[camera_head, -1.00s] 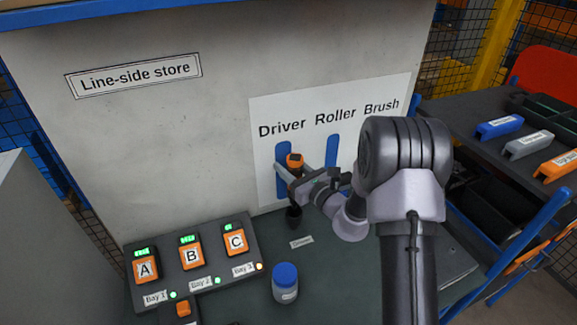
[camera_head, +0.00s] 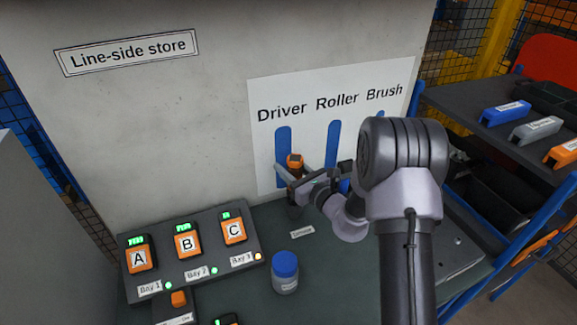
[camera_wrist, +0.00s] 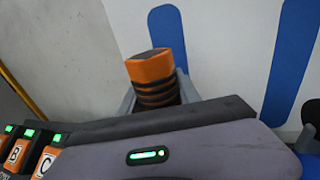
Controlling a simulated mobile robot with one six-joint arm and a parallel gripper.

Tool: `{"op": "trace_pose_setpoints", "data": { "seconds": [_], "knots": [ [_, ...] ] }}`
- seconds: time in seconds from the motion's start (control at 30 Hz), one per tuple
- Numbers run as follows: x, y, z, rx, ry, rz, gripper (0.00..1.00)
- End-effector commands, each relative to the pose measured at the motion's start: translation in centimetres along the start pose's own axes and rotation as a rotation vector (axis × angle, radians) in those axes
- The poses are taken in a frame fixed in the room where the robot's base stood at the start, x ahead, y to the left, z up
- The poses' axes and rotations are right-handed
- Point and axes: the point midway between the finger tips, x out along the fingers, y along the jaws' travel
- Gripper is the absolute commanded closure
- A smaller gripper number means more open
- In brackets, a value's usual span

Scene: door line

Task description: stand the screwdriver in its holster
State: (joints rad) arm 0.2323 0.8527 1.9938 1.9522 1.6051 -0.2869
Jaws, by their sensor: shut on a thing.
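The screwdriver (camera_head: 295,162) has an orange and black handle. It stands about upright in front of the blue "Driver" outline on the wall board. It also shows in the wrist view (camera_wrist: 152,76), its orange end up between the fingers. My gripper (camera_head: 294,178) is shut on the handle; in the wrist view the fingers (camera_wrist: 156,98) flank it. A dark shape (camera_head: 295,210) shows just below the gripper; I cannot tell whether it is the holster or the tool's lower part. The shaft and tip are hidden.
A blue-capped jar (camera_head: 285,275) stands on the bench in front. A panel with A, B and C units (camera_head: 190,252) is at the left. A small label (camera_head: 302,232) lies near the wall.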

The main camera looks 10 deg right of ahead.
Motion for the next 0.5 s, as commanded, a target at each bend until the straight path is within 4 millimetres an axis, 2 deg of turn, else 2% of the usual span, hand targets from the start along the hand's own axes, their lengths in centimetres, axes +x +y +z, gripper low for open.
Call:
{"op": "trace_pose_setpoints", "data": {
  "seconds": [0.5],
  "knots": [
    [0.0, 0.0, -2.8, 0.0, -0.002, 0.0, 1.0]
  ]
}}
